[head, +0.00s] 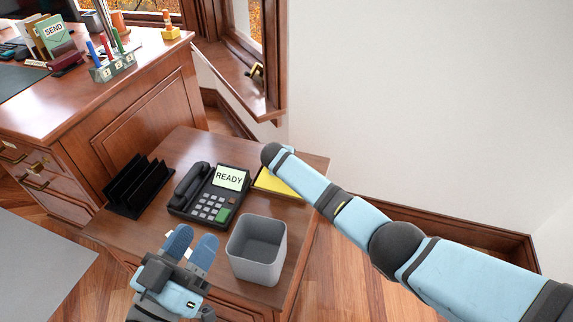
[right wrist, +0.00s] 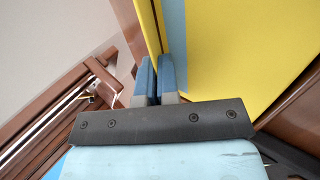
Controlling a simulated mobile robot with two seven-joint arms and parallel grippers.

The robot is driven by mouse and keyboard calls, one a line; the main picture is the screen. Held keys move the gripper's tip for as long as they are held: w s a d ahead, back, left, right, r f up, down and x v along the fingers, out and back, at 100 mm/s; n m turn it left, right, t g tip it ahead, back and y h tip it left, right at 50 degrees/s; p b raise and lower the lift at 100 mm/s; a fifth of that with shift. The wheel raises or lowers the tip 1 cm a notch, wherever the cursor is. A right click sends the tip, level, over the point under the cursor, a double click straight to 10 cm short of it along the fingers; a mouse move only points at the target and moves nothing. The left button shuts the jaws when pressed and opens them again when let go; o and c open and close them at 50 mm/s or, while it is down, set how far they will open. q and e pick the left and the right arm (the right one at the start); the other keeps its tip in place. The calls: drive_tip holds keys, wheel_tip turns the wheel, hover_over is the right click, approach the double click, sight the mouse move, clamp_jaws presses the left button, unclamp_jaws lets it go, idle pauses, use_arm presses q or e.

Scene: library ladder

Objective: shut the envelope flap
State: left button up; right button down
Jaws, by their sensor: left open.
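The yellow envelope (head: 272,184) lies on the right rear of the low wooden side table, partly hidden by my right arm. In the right wrist view its yellow face (right wrist: 240,45) fills the upper right, with a blue strip (right wrist: 174,30) and a narrow yellow panel (right wrist: 147,22) left of it. My right gripper (right wrist: 157,78) has its two blue fingers close together at the lower end of this panel. Whether they pinch it, I cannot tell. In the head view the right fingers are hidden. My left gripper (head: 191,243) is open and empty over the table's front.
A telephone (head: 209,192) reading READY, a black file rack (head: 138,188) and a grey bin (head: 257,250) stand on the side table (head: 185,148). The bin is just right of my left gripper. A desk (head: 130,62) is at left; a window ledge (head: 237,80) is behind.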

drive_tip(key=shift+s+f+t, duration=0.25)
drive_tip(key=shift+f+t, duration=0.05)
drive_tip(key=shift+t, duration=0.2)
drive_tip(key=shift+s+f+t+h, duration=0.1)
drive_tip(key=shift+f+t+h, duration=0.05)
drive_tip(key=shift+t+h, duration=0.2)
drive_tip(key=shift+a+t+h, duration=0.15)
drive_tip(key=shift+t+h, duration=0.1)
drive_tip(key=shift+t, duration=0.2)
drive_tip(key=c, duration=1.4)
unclamp_jaws()
drive_tip(key=shift+o, duration=0.2)
drive_tip(key=shift+s, duration=0.1)
